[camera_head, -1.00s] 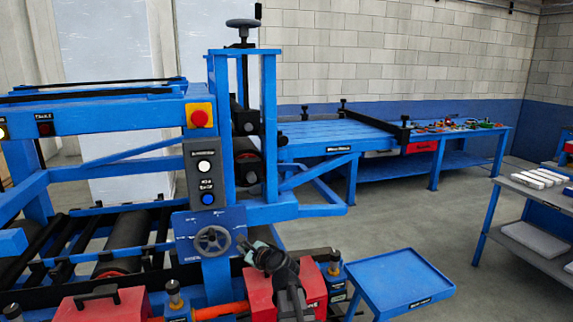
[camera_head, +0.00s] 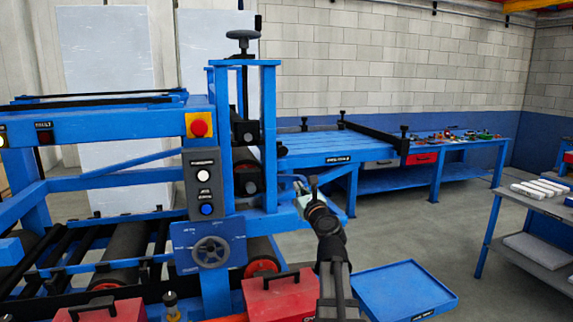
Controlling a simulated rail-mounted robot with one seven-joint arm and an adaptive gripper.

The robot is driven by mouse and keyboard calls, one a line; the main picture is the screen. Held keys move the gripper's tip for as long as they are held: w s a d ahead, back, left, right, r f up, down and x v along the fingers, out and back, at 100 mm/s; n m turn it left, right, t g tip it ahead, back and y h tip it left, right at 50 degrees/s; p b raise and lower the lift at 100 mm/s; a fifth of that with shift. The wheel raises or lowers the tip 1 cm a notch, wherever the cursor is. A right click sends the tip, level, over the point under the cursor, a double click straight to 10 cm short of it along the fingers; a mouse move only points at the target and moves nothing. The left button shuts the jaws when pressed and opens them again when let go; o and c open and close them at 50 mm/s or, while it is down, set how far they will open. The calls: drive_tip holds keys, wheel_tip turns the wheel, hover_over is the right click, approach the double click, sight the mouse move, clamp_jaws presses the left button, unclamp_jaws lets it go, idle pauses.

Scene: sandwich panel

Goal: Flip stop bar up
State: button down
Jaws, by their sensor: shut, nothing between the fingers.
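A black bar (camera_head: 375,134), which looks like the stop bar, crosses the right part of the long blue slatted table (camera_head: 310,143). It runs between dark posts at the table's back and front edges. It is too small to tell whether it is flipped up or down. My gripper (camera_head: 299,187) is shut and empty, on my dark arm rising from the bottom of the view. In the picture it is below and left of the bar, in front of the blue machine frame. It appears well short of the table, and its fingertips are small and partly blurred into the frame.
The blue roller machine (camera_head: 237,140) with a handwheel (camera_head: 211,252) stands left of my arm. Red boxes (camera_head: 280,290) are low in front. A blue tray (camera_head: 403,290) is at lower right. A grey shelf cart (camera_head: 540,205) is farther right. Open floor lies between tray and table.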

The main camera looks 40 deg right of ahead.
drive_tip(key=shift+w, duration=0.1)
drive_tip(key=w+d+r+p, duration=0.2)
drive_tip(key=w+r+p, duration=0.2)
drive_tip(key=w, duration=0.5)
drive_tip(key=shift+w+d+r, duration=0.3)
drive_tip(key=shift+d+r, duration=0.05)
drive_tip(key=shift+r, duration=0.45)
wheel_tip(320, 180, up, 8)
drive_tip(key=p, duration=0.7)
drive_tip(key=shift+p, duration=0.35)
drive_tip(key=shift+w+d+r, duration=0.1)
drive_tip(key=shift+d+r, duration=0.05)
